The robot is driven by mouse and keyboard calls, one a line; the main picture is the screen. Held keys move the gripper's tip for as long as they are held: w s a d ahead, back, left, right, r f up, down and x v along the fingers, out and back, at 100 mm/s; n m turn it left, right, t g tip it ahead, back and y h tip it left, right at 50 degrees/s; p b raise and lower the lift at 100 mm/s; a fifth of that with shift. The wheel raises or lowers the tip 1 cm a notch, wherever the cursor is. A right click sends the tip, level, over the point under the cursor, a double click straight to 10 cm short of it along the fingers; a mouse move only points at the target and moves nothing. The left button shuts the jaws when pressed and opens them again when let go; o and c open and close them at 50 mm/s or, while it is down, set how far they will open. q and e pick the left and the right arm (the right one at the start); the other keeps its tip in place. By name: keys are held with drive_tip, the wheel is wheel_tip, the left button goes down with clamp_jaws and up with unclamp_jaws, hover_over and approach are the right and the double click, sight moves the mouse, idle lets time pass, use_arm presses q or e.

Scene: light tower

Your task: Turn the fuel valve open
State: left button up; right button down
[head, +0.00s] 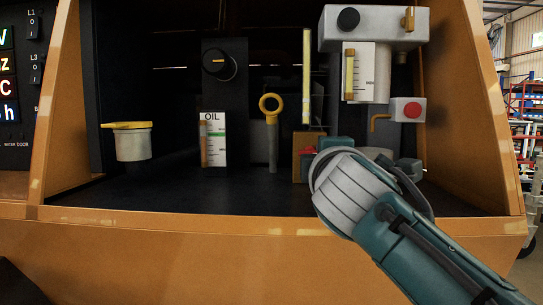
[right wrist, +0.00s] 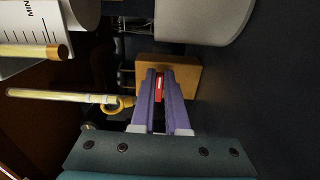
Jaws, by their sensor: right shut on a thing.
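The fuel valve is a brass-coloured block (head: 298,170) with a small red handle (head: 307,152), low in the engine bay in the head view. My right wrist and gripper body cover its right side there. In the right wrist view the brass block (right wrist: 187,78) is straight ahead, and the red handle (right wrist: 159,88) shows between the purple fingers. My right gripper (right wrist: 159,80) is shut on the red handle. The fingers hide most of the handle, so I cannot tell its exact angle. My left gripper is not in view.
A yellow dipstick ring (head: 270,103) and an oil gauge (head: 213,140) stand left of the valve. A grey filter housing (head: 373,28) hangs above right, with a red button box (head: 408,110) below it. A yellow-capped filler (head: 132,141) is far left. The orange cabinet edge (head: 200,213) runs in front.

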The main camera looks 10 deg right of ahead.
drive_tip(key=shift+f, duration=0.1)
drive_tip(key=c, duration=0.9)
unclamp_jaws()
drive_tip(key=shift+s+a, duration=0.1)
drive_tip(key=shift+s, duration=0.15)
drive_tip(key=p+v, duration=0.3)
drive_tip(key=v, duration=0.5)
drive_tip(key=shift+s, duration=0.2)
drive_tip(key=shift+s+a, duration=0.2)
drive_tip(key=shift+s, duration=0.3)
